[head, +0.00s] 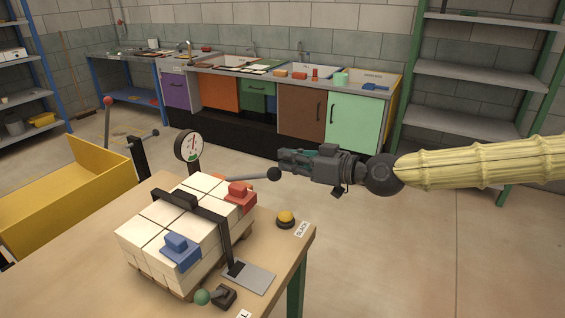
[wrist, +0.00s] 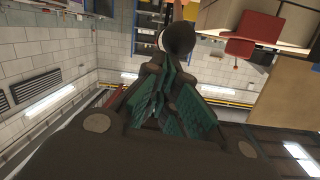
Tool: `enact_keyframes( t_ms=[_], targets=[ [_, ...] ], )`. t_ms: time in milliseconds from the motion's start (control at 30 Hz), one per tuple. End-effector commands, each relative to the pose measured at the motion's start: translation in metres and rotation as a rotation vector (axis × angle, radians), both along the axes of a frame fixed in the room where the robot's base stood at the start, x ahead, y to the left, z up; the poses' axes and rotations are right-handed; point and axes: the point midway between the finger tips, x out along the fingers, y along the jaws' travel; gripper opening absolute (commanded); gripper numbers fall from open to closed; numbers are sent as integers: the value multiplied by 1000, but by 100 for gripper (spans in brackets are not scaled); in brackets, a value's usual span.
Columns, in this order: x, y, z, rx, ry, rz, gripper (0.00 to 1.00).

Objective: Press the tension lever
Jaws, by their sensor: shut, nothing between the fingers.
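In the wrist view the dark knob (wrist: 180,38) is just beyond the teal-padded fingers (wrist: 172,90). I cannot tell whether they touch. The lever's pivot is hard to make out.
A yellow button (head: 286,217) sits by a SLACK label (head: 302,229). A green-knobbed lever (head: 203,297) stands at the table's front. A yellow bin (head: 75,195) is left. Floor on the right is clear.

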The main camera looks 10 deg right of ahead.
Motion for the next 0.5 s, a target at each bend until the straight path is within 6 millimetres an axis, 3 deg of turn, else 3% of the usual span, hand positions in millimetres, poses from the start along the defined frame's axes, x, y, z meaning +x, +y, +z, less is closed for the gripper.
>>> enact_keyframes(
  t_ms=[500],
  targets=[
    [-34, -46, 7, 0, -4, -1, 0]
  ],
)
